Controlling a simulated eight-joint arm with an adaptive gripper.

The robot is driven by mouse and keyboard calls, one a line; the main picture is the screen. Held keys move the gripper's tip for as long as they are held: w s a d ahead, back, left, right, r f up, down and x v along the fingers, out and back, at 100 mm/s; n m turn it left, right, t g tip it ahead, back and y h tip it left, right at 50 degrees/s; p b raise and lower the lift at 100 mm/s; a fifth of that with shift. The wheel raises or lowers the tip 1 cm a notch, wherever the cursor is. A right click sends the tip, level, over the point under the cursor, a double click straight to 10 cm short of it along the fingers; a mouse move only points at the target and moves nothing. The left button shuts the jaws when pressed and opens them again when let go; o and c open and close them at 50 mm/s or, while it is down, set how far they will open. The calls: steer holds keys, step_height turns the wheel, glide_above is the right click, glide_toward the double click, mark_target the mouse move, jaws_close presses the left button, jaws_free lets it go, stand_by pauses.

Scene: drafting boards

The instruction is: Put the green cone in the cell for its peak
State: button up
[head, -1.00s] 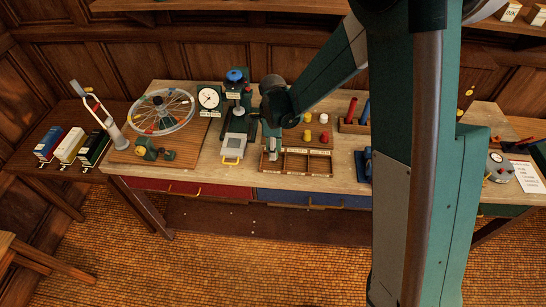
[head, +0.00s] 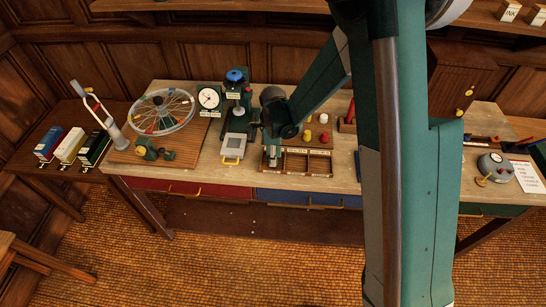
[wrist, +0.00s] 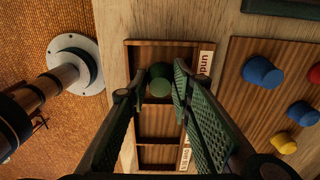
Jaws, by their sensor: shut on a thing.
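My gripper (wrist: 158,84) is shut on the green cone (wrist: 159,74), which shows between the fingertips in the wrist view. The wooden cell tray (wrist: 129,60) lies below, and the cone is seen over its end cell, beside a white label (wrist: 205,62) of which "und" reads. I cannot tell how far the cone is above the cell floor. In the head view my gripper (head: 272,158) is at the left end of the tray (head: 331,166); the cone is hidden there. The other cells look empty.
Loose red (head: 324,136), yellow (head: 307,134) and white (head: 323,118) pieces stand behind the tray. A press-like device (head: 236,100) with a dial gauge (head: 208,98) stands to its left. A wooden board with coloured knobs (wrist: 262,71) is at the right in the wrist view.

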steer(key=shift+f, duration=0.1)
steer(key=o, duration=0.6)
steer(key=shift+r, duration=6.1)
steer(key=shift+d+r, duration=0.1)
